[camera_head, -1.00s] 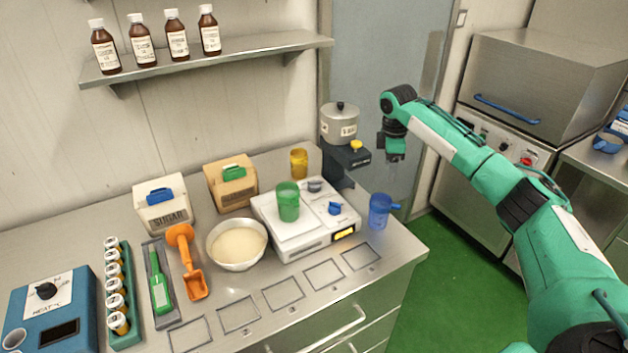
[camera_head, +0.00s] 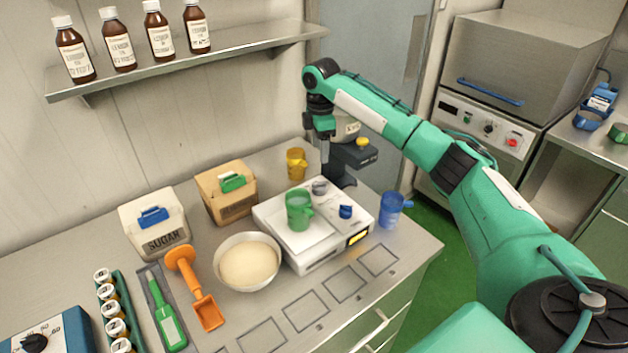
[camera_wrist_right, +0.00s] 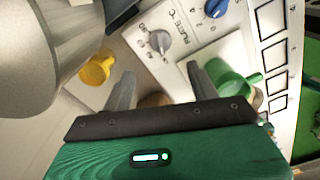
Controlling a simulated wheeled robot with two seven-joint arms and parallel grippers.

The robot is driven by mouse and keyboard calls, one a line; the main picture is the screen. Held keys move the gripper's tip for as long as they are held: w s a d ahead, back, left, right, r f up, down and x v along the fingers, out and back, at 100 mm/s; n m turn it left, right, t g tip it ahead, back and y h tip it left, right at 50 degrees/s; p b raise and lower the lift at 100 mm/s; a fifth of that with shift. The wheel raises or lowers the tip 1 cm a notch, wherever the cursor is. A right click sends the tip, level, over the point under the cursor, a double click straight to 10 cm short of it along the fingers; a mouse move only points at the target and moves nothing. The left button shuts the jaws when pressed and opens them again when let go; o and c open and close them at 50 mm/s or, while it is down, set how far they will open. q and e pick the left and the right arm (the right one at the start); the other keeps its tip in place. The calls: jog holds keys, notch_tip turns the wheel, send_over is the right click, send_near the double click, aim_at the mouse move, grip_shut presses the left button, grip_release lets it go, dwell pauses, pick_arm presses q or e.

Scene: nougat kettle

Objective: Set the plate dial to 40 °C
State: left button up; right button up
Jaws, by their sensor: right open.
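The white hot plate unit (camera_head: 310,255) stands on the steel bench. Its grey plate dial (camera_head: 319,187) is at the back of its control strip, and a blue knob (camera_head: 345,211) sits nearer the front. In the right wrist view the grey dial (camera_wrist_right: 160,40) lies beside the "PLATE °C" lettering, beyond my fingertips. Its scale numbers are too small to read surely. My right gripper (camera_wrist_right: 163,85) is open and empty, pointing down above the back of the unit, apart from the dial. A green cup (camera_head: 298,209) stands on the plate. My left gripper is out of view.
A yellow cup (camera_head: 296,163) stands behind the unit and a blue cup (camera_head: 392,210) to its right. A metal pot (camera_head: 347,130) on a dark stand is close behind my right gripper. A bowl of pale powder (camera_head: 248,262) is to the left.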

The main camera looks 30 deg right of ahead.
jog(key=p, duration=0.1)
send_over(321, 183)
notch_tip(321, 183, down, 5)
jog(key=shift+r, duration=0.15)
notch_tip(321, 183, down, 7)
jog(key=shift+f+p, duration=0.1)
jog(key=shift+p, duration=1)
jog(key=shift+f, duration=0.55)
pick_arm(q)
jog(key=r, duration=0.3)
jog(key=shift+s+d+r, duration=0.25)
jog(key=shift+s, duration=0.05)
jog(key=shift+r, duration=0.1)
pick_arm(e)
jog(key=c, duration=0.9)
